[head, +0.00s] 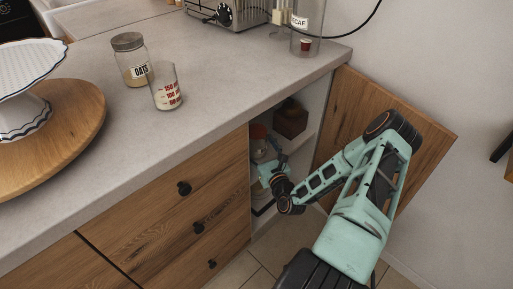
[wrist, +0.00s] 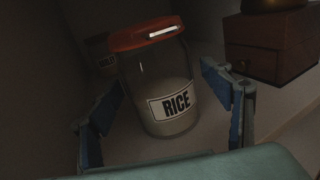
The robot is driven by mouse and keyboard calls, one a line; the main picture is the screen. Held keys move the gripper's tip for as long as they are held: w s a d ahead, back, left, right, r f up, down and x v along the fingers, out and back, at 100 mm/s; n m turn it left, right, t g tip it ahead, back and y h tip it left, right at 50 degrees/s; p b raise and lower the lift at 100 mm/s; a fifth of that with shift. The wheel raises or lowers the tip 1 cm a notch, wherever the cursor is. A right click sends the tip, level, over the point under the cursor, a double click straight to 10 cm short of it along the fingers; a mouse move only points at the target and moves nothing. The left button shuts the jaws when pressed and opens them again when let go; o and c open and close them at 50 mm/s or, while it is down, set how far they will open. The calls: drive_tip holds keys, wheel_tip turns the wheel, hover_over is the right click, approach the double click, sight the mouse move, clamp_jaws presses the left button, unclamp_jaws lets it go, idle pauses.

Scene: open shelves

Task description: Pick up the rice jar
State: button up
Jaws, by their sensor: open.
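The rice jar (wrist: 165,85) is clear glass with a red-orange lid and a label reading RICE. It stands on a shelf inside the open cabinet and shows in the middle of the wrist view. In the head view the jar (head: 259,148) is partly hidden by my arm. My gripper (wrist: 165,106) is open, with one blue-padded finger to the left of the jar and one to its right. The fingers show gaps to the glass in the wrist view. In the head view my gripper (head: 267,172) reaches into the cabinet.
The open cabinet door (head: 430,130) is right of my arm. An oats jar (head: 131,60) and measuring glass (head: 166,87) stand on the counter.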

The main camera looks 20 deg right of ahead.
drive_tip(key=shift+w, duration=0.4)
drive_tip(key=shift+c, duration=0.2)
drive_tip(key=shift+r, duration=0.1)
drive_tip(key=c, duration=1.7)
